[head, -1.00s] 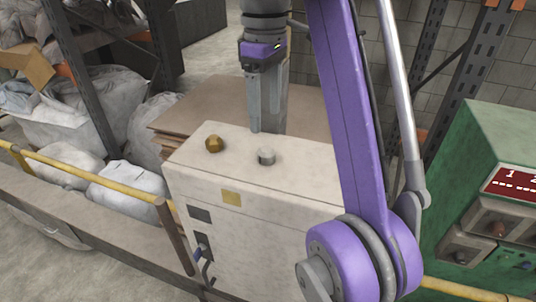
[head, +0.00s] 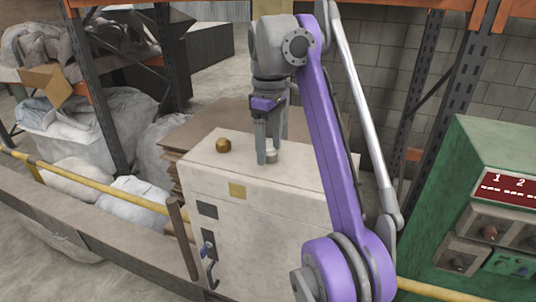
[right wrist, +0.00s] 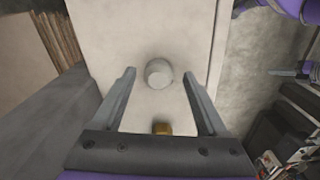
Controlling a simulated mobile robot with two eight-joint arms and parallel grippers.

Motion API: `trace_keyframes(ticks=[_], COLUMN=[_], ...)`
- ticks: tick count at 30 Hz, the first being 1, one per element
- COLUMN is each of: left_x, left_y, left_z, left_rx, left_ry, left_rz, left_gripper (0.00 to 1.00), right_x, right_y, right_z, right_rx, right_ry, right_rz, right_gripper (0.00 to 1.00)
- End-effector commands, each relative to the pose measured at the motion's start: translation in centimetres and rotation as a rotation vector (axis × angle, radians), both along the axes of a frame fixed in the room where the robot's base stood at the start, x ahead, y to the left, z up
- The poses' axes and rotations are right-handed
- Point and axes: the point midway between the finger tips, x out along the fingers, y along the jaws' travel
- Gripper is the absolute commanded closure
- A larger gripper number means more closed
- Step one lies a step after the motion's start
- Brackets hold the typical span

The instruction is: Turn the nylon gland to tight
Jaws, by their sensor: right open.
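The nylon gland is a pale grey, round-topped cap (head: 271,156) on top of the cream cabinet (head: 305,173). A brass gland (head: 223,145) stands to its left on the same top. My right gripper (head: 267,160) points down at the nylon gland, and its fingers partly hide it in the head view. In the right wrist view the nylon gland (right wrist: 159,73) shows between the two open fingertips, with a gap on each side. The brass gland (right wrist: 161,128) shows nearer the gripper's palm. I cannot tell the exact fingertip height. My left gripper is not in view.
A green machine (head: 490,150) with a red display stands at the right. Shelving with grey sacks is at the left.

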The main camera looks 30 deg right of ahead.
Motion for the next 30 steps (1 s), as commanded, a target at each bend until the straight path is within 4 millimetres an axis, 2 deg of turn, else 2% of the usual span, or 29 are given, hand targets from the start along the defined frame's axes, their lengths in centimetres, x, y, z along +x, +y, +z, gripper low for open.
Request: trace_keyframes(ticks=[2,11,24,30], left_x=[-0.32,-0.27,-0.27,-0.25], left_y=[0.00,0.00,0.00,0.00], left_z=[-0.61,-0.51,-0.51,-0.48], left_rx=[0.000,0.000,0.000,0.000], left_ry=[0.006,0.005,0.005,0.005], left_rz=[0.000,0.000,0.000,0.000], left_gripper=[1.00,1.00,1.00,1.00], right_x=[-0.07,-0.04,-0.05,-0.06], right_y=[-0.11,-0.14,-0.14,-0.15], right_z=[-0.67,-0.53,-0.52,-0.51], right_rx=[0.000,0.000,0.000,0.000], right_ry=[0.001,-0.002,-0.001,-0.001], right_rz=[0.000,0.001,0.000,-0.006], right_gripper=[0.24,0.24,1.00,1.00])
